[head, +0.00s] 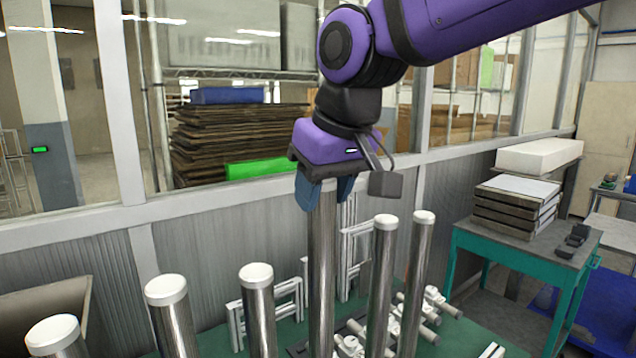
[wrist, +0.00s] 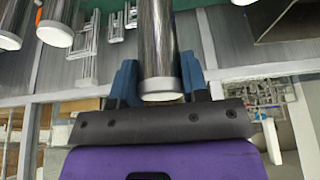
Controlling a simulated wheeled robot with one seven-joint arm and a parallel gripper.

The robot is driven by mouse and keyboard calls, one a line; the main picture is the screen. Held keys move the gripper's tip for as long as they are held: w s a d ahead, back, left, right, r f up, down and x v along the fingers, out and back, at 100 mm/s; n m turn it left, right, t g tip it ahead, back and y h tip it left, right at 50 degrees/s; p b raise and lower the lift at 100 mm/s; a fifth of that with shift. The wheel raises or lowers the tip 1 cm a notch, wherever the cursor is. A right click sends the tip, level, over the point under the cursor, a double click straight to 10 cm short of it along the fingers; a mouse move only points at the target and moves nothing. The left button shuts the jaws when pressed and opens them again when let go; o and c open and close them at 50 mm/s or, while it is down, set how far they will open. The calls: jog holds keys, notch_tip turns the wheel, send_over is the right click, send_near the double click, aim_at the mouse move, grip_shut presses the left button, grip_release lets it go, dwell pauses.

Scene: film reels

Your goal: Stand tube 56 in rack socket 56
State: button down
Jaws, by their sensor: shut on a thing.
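My gripper (head: 325,192) is shut on a long shiny steel tube (head: 321,265), near its top end. The tube hangs upright under the purple wrist, and its lower end is cut off by the picture's bottom edge. In the wrist view the blue fingers (wrist: 160,82) stand on either side of the same tube (wrist: 158,40), whose white end cap lies between them. No number can be read on the tube. Socket 56 cannot be made out, and I cannot tell whether the tube's lower end touches anything.
White-capped steel tubes stand close by: two to the right (head: 381,280) (head: 417,275) and several to the left (head: 258,300). A teal table (head: 520,243) with stacked trays stands at right.

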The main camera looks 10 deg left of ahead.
aim_at(323, 237)
jog(key=shift+f, duration=2.7)
jog(key=shift+d+f, duration=0.1)
jog(key=shift+f, duration=0.5)
jog(key=c, duration=0.9)
grip_release()
jog(key=shift+s+f, duration=0.1)
jog(key=v, duration=1.1)
